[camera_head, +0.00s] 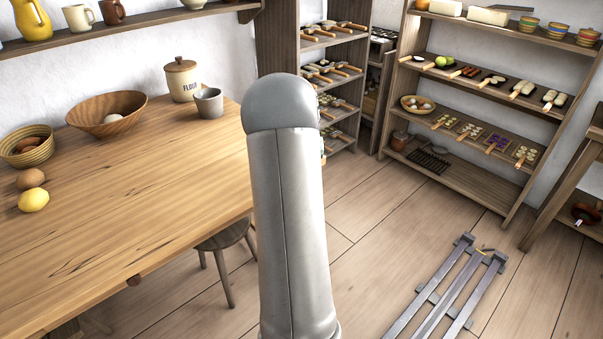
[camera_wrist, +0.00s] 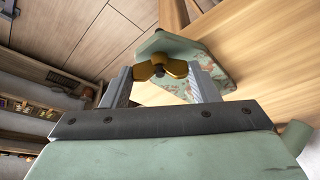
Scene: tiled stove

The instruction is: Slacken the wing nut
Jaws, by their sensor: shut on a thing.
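In the wrist view the wing nut (camera_wrist: 147,71) is brass-coloured, with two rounded wings and a dark centre. It sits against a worn, pale green metal plate (camera_wrist: 217,74) beside the wooden table. My gripper (camera_wrist: 160,69) has one grey finger on each side of the nut and is shut on it. Where the finger faces touch the wings is hard to make out. In the head view my arm fills the middle, and neither the gripper nor the nut shows there.
The wooden table (camera_head: 120,215) holds a lemon (camera_head: 33,200), bowls, a grey cup (camera_head: 209,102) and a flour jar (camera_head: 182,79). A stool (camera_head: 226,240) stands under its edge. Shelves (camera_head: 480,110) line the back. A grey metal rail frame (camera_head: 452,285) lies on the floor at right.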

